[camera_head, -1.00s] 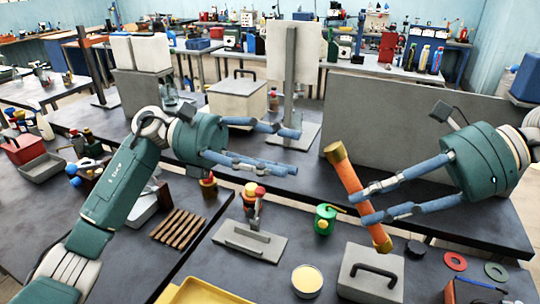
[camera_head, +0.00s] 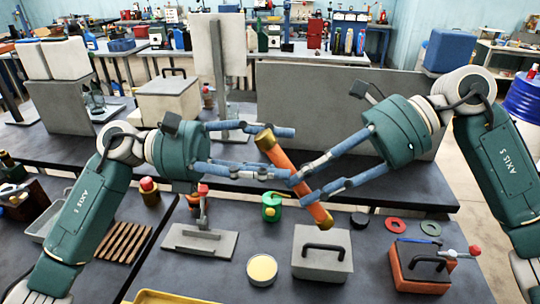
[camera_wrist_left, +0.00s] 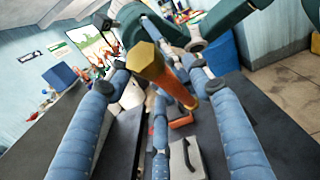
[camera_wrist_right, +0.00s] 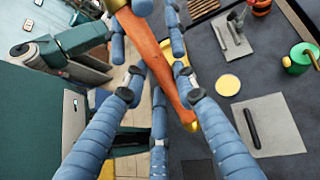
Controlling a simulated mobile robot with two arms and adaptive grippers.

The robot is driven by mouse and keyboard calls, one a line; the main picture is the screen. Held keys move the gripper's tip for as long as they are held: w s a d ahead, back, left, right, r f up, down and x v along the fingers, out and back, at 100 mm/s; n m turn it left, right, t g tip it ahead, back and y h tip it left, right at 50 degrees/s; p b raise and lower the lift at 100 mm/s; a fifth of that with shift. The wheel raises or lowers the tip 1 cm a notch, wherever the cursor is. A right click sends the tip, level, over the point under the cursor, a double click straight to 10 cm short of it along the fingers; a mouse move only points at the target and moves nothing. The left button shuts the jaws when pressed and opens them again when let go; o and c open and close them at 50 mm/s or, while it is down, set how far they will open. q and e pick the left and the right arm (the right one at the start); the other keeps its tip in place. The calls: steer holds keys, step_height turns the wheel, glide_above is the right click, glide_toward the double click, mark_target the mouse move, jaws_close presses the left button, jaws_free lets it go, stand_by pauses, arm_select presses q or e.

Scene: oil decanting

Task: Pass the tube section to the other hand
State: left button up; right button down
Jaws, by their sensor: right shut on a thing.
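The tube section (camera_head: 284,168) is an orange cylinder with brass-coloured ends, held tilted in the air above the benches. My right gripper (camera_head: 299,186) is shut on it around the middle to lower part. My left gripper (camera_head: 284,153) is open, its fingers spread above and below the tube's upper end; I cannot tell whether any finger touches it. In the left wrist view the tube (camera_wrist_left: 168,78) points its brass end toward the camera, between the spread fingers. In the right wrist view the tube (camera_wrist_right: 150,52) runs between my right fingers, with my left fingers near its far end.
Below are a grey case (camera_head: 322,262) with a black handle, a round yellow-topped tin (camera_head: 262,268), a green can (camera_head: 271,208) and a grey stand (camera_head: 200,240). A red toolbox (camera_head: 415,275) is at right. A large grey panel (camera_head: 350,105) stands behind my grippers.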

arm_select(q)
jaws_close()
arm_select(e)
steer(key=c, duration=1.3)
jaws_free()
